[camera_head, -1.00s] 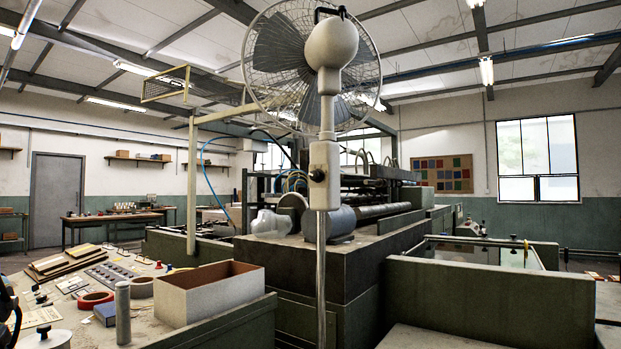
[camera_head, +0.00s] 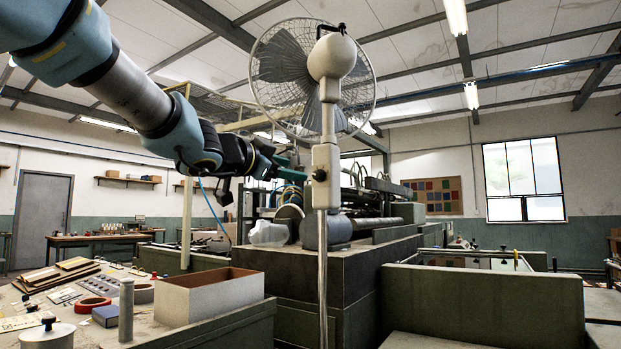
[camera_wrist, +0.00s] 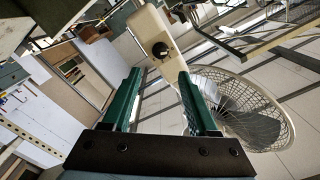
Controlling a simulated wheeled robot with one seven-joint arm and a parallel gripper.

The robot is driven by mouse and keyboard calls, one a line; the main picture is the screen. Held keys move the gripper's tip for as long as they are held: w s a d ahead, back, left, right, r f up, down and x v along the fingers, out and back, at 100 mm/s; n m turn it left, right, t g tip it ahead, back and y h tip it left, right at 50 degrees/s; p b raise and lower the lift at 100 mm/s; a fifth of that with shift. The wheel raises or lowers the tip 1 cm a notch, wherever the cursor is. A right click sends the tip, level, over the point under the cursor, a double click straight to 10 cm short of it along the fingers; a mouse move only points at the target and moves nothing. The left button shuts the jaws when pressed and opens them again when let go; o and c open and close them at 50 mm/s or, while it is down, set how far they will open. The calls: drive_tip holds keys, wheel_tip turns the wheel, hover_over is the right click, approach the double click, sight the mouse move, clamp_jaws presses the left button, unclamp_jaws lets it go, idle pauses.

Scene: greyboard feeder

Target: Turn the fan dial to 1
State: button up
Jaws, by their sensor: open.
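The standing fan (camera_head: 332,57) has a beige body, a wire cage and a control box (camera_head: 325,160) on its pole. The dark round dial (camera_head: 320,175) is on the side of the box that faces me. My gripper (camera_head: 300,172) reaches in from the left in the head view, with its green fingers just left of the dial. In the wrist view the dial (camera_wrist: 160,49) shows beyond and between the two open, empty fingers (camera_wrist: 158,80). No contact with the dial is visible. The dial's number marks are too small to read.
The fan's pole (camera_head: 322,270) runs down in front of a dark machine block (camera_head: 285,275). A workbench at the left holds an open box (camera_head: 212,295), tape rolls (camera_head: 97,284) and a cylinder (camera_head: 126,310). A green panel (camera_head: 480,305) stands at the right.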

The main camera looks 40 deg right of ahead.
sight(316, 175)
drive_tip(key=p+x, duration=0.1)
drive_tip(key=x, duration=0.8)
drive_tip(key=shift+w+d+f, duration=0.1)
drive_tip(key=shift+w+d, duration=0.05)
drive_tip(key=shift+d, duration=0.1)
clamp_jaws()
